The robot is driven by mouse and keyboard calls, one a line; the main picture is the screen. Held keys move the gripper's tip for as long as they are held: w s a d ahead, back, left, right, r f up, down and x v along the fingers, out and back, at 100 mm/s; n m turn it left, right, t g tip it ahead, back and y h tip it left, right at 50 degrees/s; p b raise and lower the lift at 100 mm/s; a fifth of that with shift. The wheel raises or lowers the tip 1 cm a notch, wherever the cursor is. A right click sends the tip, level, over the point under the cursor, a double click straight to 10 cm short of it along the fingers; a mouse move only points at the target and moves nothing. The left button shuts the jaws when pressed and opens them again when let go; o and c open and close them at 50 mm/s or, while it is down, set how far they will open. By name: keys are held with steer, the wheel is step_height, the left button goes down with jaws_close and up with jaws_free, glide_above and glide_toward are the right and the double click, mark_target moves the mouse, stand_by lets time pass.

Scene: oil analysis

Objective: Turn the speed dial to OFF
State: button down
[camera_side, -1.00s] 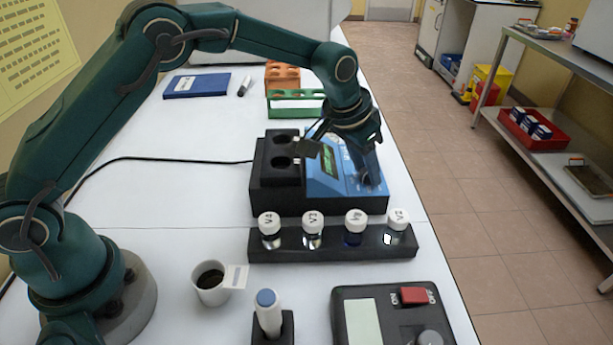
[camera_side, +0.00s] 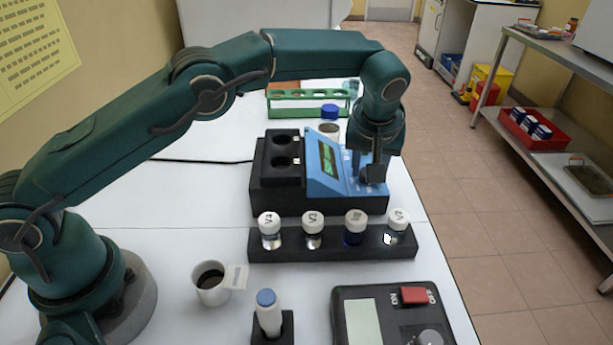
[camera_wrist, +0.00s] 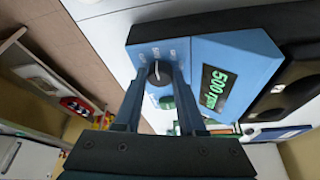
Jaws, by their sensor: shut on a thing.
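The blue stirrer panel (camera_side: 322,178) sits on a black base with two round wells, mid-table in the side view. Its green display (camera_wrist: 216,88) reads 500 rpm in the wrist view. The speed dial (camera_wrist: 158,73) is a dark round knob with a white pointer line on the blue panel, with small labels around it too small to read fully. My gripper (camera_wrist: 160,80) is shut on the dial, one finger on each side of it. In the side view my gripper (camera_side: 372,180) reaches down to the panel's right part and hides the dial.
A black rack (camera_side: 330,243) with several white-capped vials stands just in front of the device. A blue-capped jar (camera_side: 329,122) and a green rack (camera_side: 290,103) are behind it. A cup (camera_side: 210,283) and a switch box (camera_side: 392,312) are nearer the front.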

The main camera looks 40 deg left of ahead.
steer(key=shift+n, duration=0.6)
stand_by(0.3)
steer(key=c, duration=0.5)
jaws_free()
steer(key=shift+v, duration=2.6)
